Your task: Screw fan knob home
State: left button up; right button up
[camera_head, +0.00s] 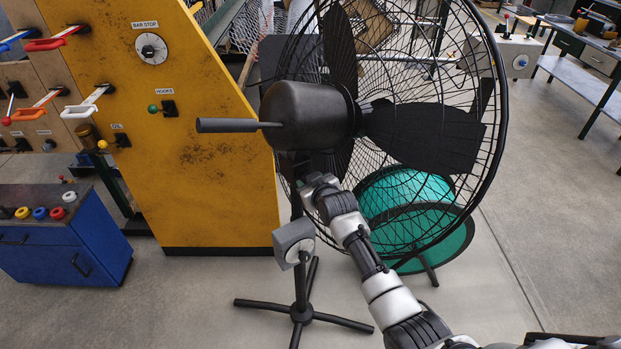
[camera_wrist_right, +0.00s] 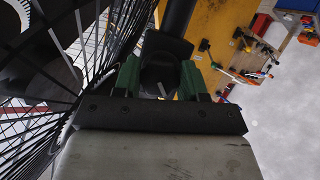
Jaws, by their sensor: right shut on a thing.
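The large black fan (camera_head: 310,115) stands on a thin pole with a star foot. My right arm reaches up from the lower right to just under the fan's motor housing. In the head view the fingertips and the knob are hidden or too dark to make out there. In the right wrist view the green fingers of my right gripper (camera_wrist_right: 160,80) are shut on a dark round piece, the fan knob (camera_wrist_right: 160,72), by the dark fan pole (camera_wrist_right: 177,18). How far the knob is screwed in cannot be told. My left gripper is not in view.
The fan's wire cage (camera_head: 495,130) is close to my right arm, and fills the left of the wrist view. A grey box with a dial (camera_head: 293,240) is on the pole. A yellow machine panel (camera_head: 200,190) stands left, a teal reel (camera_head: 440,245) behind the cage.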

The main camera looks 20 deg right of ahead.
jog(key=shift+m, duration=0.4)
dwell(0.4)
jog(key=o, duration=0.9)
jog(key=shift+d, duration=0.1)
jog(key=shift+s, duration=0.1)
jog(key=v, duration=1)
jog(key=shift+s+d+r+b, duration=0.25)
jog(key=shift+b, duration=0.15)
